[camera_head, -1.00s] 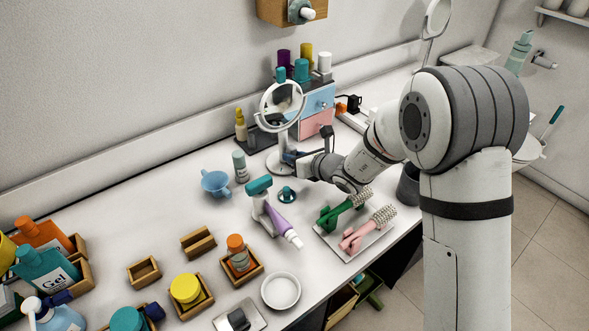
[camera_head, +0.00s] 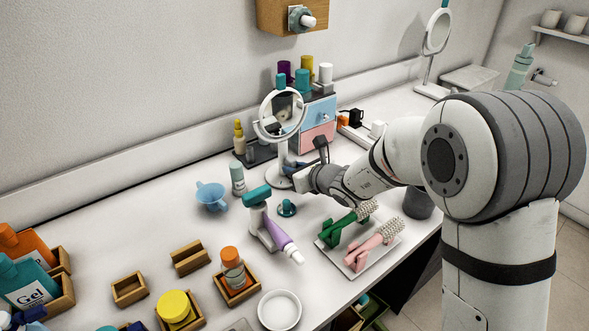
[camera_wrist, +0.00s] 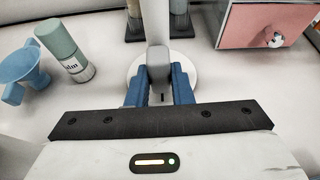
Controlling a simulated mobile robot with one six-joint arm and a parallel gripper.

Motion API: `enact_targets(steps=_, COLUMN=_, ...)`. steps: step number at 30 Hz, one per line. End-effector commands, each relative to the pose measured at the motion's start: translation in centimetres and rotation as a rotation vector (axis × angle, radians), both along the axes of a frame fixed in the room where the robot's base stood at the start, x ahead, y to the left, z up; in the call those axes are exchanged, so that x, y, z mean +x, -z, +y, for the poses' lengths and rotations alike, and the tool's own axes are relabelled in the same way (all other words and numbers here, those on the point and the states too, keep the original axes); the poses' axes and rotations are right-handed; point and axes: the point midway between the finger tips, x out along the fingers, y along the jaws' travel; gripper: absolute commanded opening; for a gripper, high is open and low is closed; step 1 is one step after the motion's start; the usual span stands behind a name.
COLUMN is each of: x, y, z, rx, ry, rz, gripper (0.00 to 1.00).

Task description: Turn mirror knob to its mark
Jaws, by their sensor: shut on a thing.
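The round white-framed mirror (camera_head: 279,115) stands upright on its post and round base near the back of the vanity. In the wrist view, a grey knob-like block (camera_wrist: 158,74) sits on the front of the white post (camera_wrist: 157,30), just above the base (camera_wrist: 133,68). My gripper (camera_wrist: 159,88) is shut on this block, with a blue finger on each side. In the head view my gripper (camera_head: 294,166) reaches the lower post from the right. Its fingers are small there and the knob is mostly hidden. I cannot make out a mark for the knob.
A drawer box (camera_head: 318,125) stands close behind the mirror. A pale bottle (camera_head: 238,180) and a blue cup (camera_head: 211,196) are to its left. In front are a teal-and-purple item (camera_head: 275,228) and a tray with brushes (camera_head: 357,262). A second mirror (camera_head: 437,32) stands at back right.

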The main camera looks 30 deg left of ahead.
Motion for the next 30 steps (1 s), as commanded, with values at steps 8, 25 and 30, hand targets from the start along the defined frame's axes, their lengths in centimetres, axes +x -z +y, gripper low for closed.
enact_targets(steps=8, x=0.1, y=-0.1, z=0.0, rx=0.001, ry=0.002, rz=-0.002, gripper=0.40)
enact_targets(steps=25, x=-1.6, y=-1.7, z=-3.4, rx=0.003, ry=0.002, rz=-0.004, gripper=0.42)
enact_targets(steps=30, x=-2.6, y=-2.6, z=-5.5, rx=0.002, ry=0.003, rz=-0.002, gripper=0.42)
